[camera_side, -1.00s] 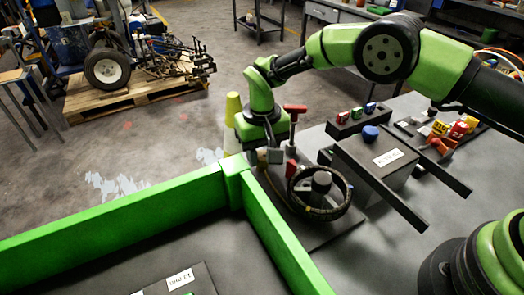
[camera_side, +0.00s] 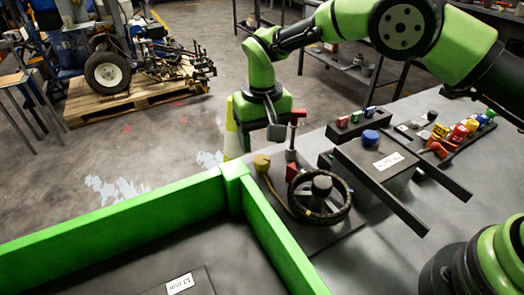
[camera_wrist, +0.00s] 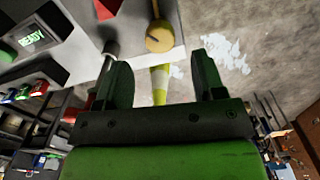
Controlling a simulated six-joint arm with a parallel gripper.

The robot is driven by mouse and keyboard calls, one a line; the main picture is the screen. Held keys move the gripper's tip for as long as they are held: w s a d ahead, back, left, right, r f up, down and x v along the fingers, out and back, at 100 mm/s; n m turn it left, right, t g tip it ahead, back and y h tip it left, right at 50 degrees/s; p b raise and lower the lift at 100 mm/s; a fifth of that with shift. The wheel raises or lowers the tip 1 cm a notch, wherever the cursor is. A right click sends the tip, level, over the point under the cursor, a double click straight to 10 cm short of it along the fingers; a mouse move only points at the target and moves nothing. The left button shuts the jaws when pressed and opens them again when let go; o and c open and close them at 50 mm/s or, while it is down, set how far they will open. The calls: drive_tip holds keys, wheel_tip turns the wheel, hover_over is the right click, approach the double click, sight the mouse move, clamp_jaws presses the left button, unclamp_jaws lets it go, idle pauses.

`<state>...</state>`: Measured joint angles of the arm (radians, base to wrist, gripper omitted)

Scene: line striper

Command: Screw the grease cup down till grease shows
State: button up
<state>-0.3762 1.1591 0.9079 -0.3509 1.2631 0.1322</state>
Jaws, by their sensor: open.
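A brass-yellow round cap, apparently the grease cup, sits at the left end of the dark plate in the side view (camera_side: 262,162). In the wrist view the cup (camera_wrist: 160,37) lies beyond the fingers, with a thin yellow-brown line running from it. My gripper (camera_side: 272,133) is above the cup and apart from it. In the wrist view my gripper (camera_wrist: 162,75) has its two fingers spread with nothing between them. Whether any grease shows at the cup cannot be told.
A red-topped post (camera_side: 297,115) stands close right of my gripper. A black handwheel (camera_side: 320,195) is in front. A green rail (camera_side: 265,225) borders the near side. A yellow cone (camera_wrist: 160,84) stands beyond the edge. A dark box (camera_side: 375,160) and a screen reading READY (camera_wrist: 38,38) are nearby.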

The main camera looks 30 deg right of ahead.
drive_tip(key=shift+r, duration=2.35)
drive_tip(key=shift+r, duration=0.1)
wheel_tip(320, 180, up, 10)
drive_tip(key=t+y, duration=0.1)
hover_over(262, 158)
drive_tip(key=s+d, duration=0.3)
drive_tip(key=d, duration=0.1)
drive_tip(key=s+d+r+m+t, duration=0.1)
drive_tip(key=s+d+r+t, duration=0.1)
drive_tip(key=s+d+r, duration=0.35)
drive_tip(key=s+d+r+m+t, duration=0.1)
drive_tip(key=s+d+t, duration=0.1)
drive_tip(key=s, duration=0.7)
drive_tip(key=s+d+t+y, duration=0.1)
drive_tip(key=s+t, duration=0.1)
drive_tip(key=s, duration=0.7)
drive_tip(key=shift+d+r+m, duration=0.35)
drive_tip(key=shift+m, duration=0.05)
drive_tip(key=shift+w, duration=0.1)
